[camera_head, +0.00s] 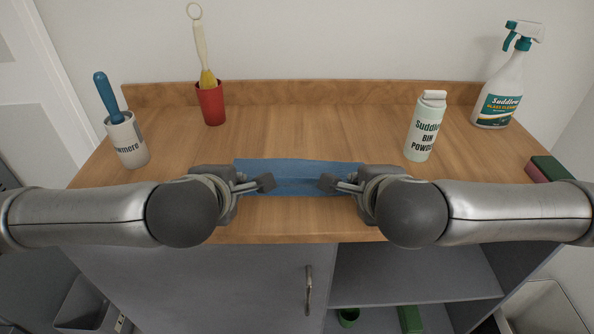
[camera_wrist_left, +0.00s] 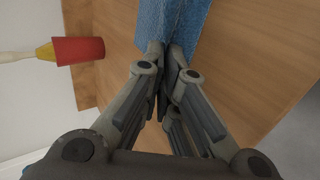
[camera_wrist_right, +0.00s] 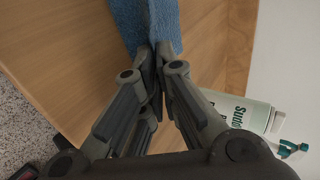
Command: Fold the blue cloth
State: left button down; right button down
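The blue cloth (camera_head: 298,167) lies as a narrow strip across the wooden counter, with a crease or layer edge running along it. My left gripper (camera_head: 266,183) is over its left part and my right gripper (camera_head: 328,183) over its right part, fingertips facing each other. In the left wrist view the fingers (camera_wrist_left: 166,48) are closed together at the end of the cloth (camera_wrist_left: 172,18). In the right wrist view the fingers (camera_wrist_right: 155,50) are likewise closed at the cloth (camera_wrist_right: 148,18). Both appear to pinch it; the fingertips hide the exact contact.
A bin powder bottle (camera_head: 424,130), a spray bottle (camera_head: 500,95) and a sponge (camera_head: 550,168) are at right. The counter (camera_head: 315,120) behind the cloth is clear.

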dwell(0.3)
